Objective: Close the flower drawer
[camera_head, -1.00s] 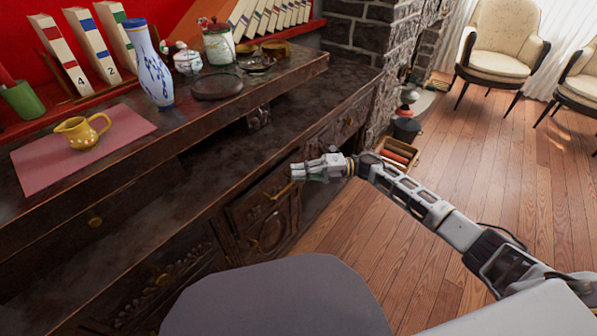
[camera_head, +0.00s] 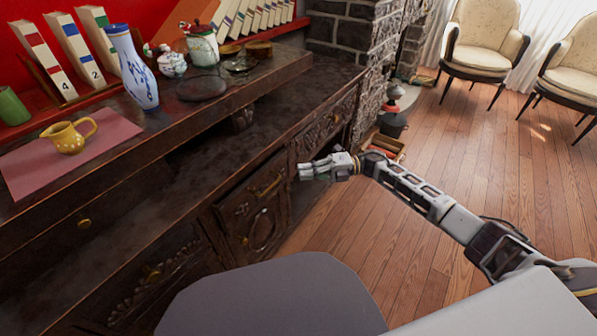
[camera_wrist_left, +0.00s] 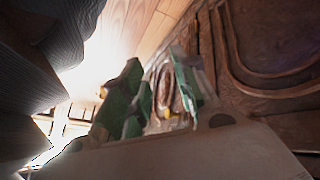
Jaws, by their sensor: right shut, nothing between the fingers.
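A dark carved wooden cabinet (camera_head: 200,180) runs along the left. It has a carved drawer front (camera_head: 326,128) at its far right end and a carved front with a brass handle (camera_head: 266,184) nearer. Another carved front (camera_head: 155,280) sits low at the left. I cannot tell which one is the flower drawer, or how far any stands out. My right gripper (camera_head: 304,172) is shut and empty, in front of the cabinet's right end, pointing left. My left gripper (camera_wrist_left: 155,95) shows only in the left wrist view, its green fingers apart, close to carved wood.
A yellow jug (camera_head: 70,138) on a pink mat (camera_head: 25,172), a blue-and-white vase (camera_head: 133,68), a teapot (camera_head: 203,46) and books stand on the cabinet top. Chairs (camera_head: 480,40) stand at the back right. The wooden floor (camera_head: 470,140) at right is mostly clear.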

